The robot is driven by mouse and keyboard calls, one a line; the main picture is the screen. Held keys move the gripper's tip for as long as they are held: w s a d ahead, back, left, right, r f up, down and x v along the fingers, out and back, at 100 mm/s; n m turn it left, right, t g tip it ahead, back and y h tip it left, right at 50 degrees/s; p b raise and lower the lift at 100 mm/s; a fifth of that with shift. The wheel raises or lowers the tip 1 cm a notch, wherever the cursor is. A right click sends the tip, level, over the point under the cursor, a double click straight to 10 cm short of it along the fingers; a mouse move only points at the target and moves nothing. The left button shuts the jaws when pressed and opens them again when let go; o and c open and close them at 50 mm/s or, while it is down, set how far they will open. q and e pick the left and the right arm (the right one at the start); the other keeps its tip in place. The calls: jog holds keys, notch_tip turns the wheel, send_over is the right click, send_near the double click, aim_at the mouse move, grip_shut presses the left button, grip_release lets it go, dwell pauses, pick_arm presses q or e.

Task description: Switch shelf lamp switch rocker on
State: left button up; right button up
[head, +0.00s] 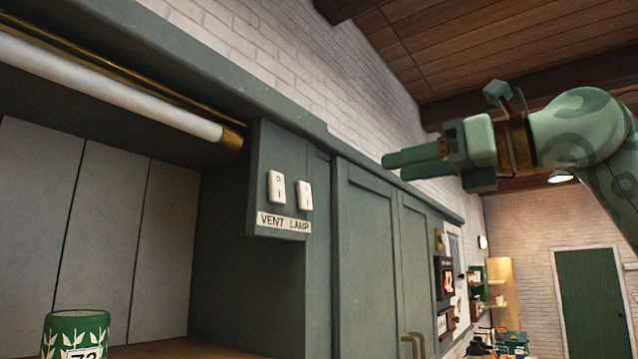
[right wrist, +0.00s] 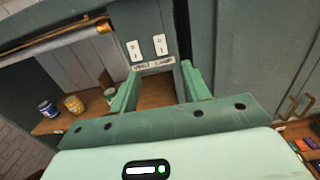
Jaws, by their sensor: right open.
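The lamp switch rocker (head: 305,195) is the right one of two white rockers on a green panel. The vent rocker (head: 277,187) sits to its left, and a "VENT LAMP" label (head: 284,223) is below. In the right wrist view the lamp rocker (right wrist: 160,45) and vent rocker (right wrist: 134,50) show beyond the fingertips. My right gripper (head: 390,167) is open and empty, to the right of the rockers in the head view and apart from them. Its spread fingers also show in the right wrist view (right wrist: 160,75). My left gripper is not in view.
A white tube lamp (head: 120,95) with a brass end runs under the shelf's top edge. A green patterned can (head: 75,335) stands in the alcove. Closed cabinet doors (head: 370,250) lie right of the panel. Jars (right wrist: 74,104) stand on the wooden shelf.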

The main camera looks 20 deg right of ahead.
aim_at(306, 188)
jog(key=p+x, duration=0.5)
jog(key=x, duration=0.9)
jog(key=shift+w+a+p, duration=0.25)
jog(key=shift+p, duration=0.15)
jog(key=shift+w+a, duration=0.2)
jog(key=shift+w, duration=0.15)
jog(key=shift+f, duration=0.1)
